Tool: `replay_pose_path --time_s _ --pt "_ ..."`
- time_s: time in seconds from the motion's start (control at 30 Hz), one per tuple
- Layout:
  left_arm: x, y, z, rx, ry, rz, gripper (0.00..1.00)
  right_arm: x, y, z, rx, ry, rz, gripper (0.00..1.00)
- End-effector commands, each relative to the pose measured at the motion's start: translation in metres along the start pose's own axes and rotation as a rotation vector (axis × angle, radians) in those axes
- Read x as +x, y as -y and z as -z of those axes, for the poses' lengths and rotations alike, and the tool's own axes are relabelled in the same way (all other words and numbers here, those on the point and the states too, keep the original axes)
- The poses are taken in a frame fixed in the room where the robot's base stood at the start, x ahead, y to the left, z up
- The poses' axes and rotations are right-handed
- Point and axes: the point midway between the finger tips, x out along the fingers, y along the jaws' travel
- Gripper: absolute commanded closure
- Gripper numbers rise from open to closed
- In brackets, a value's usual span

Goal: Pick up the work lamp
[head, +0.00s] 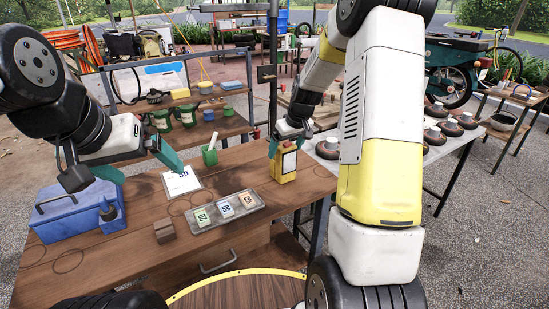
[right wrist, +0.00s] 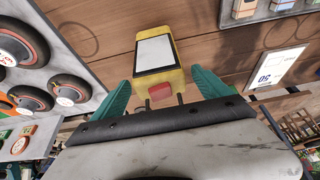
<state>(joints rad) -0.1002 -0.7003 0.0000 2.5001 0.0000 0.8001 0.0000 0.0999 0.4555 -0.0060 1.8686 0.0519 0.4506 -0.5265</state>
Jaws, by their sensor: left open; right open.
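The work lamp (head: 285,165) is a yellow box shape with a white panel, standing upright on the wooden table near its right edge. My right gripper (head: 283,140) is at its top, open. In the right wrist view the lamp (right wrist: 158,52) lies just ahead of the right gripper (right wrist: 162,90), its red-marked near end between the spread teal fingers. I cannot tell whether the fingers touch it. My left gripper (head: 136,168) is open and empty above the table's left part, near the blue toolbox.
The wooden table (head: 130,258) holds a blue toolbox (head: 75,217), a grey tray (head: 222,212) of numbered cards, a green cup (head: 210,156), a white number card (head: 181,182) and a small brown block (head: 164,231). A light table (head: 455,137) with dark round parts stands at right.

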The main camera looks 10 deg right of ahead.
Motion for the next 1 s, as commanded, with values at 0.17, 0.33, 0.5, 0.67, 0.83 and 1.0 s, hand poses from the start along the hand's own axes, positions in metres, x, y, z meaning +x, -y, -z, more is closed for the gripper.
replay_pose_path --time_s 0.17,0.33,0.5,0.67,0.83,1.0 --pt "0.000 0.000 0.000 0.000 0.000 0.000 0.05 0.021 0.000 0.000 0.000 0.001 0.000 0.13" --pt "0.000 0.000 0.000 0.000 0.000 0.000 0.05 0.024 0.000 0.000 0.000 -0.001 -0.001 0.13" --pt "0.000 0.000 0.000 0.000 0.000 0.000 0.05 0.024 0.000 0.000 0.000 -0.001 -0.001 0.26" --pt "0.000 0.000 0.000 0.000 0.000 0.000 0.05 0.023 0.000 0.000 0.000 0.000 -0.001 0.58" --pt "0.000 0.000 0.000 0.000 0.000 0.000 0.05 0.023 0.000 0.000 0.001 0.000 -0.001 0.91" --pt "0.000 0.000 0.000 0.000 0.000 0.000 0.05 0.023 0.000 0.001 0.000 -0.003 -0.001 1.00"
